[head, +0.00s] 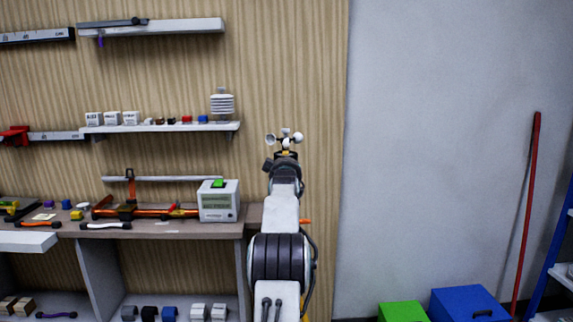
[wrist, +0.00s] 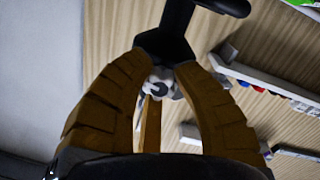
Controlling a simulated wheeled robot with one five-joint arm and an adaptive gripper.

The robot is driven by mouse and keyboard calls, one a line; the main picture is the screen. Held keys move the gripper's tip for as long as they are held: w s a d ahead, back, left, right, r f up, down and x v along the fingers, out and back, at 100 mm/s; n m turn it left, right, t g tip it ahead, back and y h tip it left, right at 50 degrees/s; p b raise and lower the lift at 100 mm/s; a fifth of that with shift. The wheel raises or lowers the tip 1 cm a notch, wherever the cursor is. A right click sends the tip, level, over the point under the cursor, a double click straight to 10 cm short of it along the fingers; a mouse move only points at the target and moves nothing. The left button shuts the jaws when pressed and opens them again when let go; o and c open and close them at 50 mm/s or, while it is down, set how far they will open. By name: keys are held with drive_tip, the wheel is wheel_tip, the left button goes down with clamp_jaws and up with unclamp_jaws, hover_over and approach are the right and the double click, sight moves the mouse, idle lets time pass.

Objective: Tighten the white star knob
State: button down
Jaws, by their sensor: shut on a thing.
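My gripper (head: 284,157) is raised at the end of my arm, in front of the wall near the panel's right edge. A three-cupped white device (head: 287,138) shows right at its tip. In the wrist view my brown ribbed fingers (wrist: 168,62) close together at a dark bar-like piece (wrist: 175,40). A small white and grey lobed shape (wrist: 155,84) shows between the fingers; I cannot tell whether it is the white star knob or part of the cupped device. I cannot make out the star knob for certain in the head view.
A bench (head: 165,229) with tools and a white box (head: 218,203) with a green top stands left of my arm. Wall shelves (head: 165,127) hang above it. Green (head: 402,311) and blue (head: 468,304) boxes are at the lower right.

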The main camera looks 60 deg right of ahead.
drive_tip(key=shift+m, duration=1.1)
drive_tip(key=shift+f, duration=0.1)
drive_tip(key=c, duration=0.9)
unclamp_jaws()
drive_tip(key=shift+w, duration=0.1)
drive_tip(key=shift+c, duration=0.2)
drive_tip(key=shift+r, duration=0.25)
drive_tip(key=shift+a, duration=0.1)
drive_tip(key=v, duration=0.7)
drive_tip(key=shift+a+f, duration=0.3)
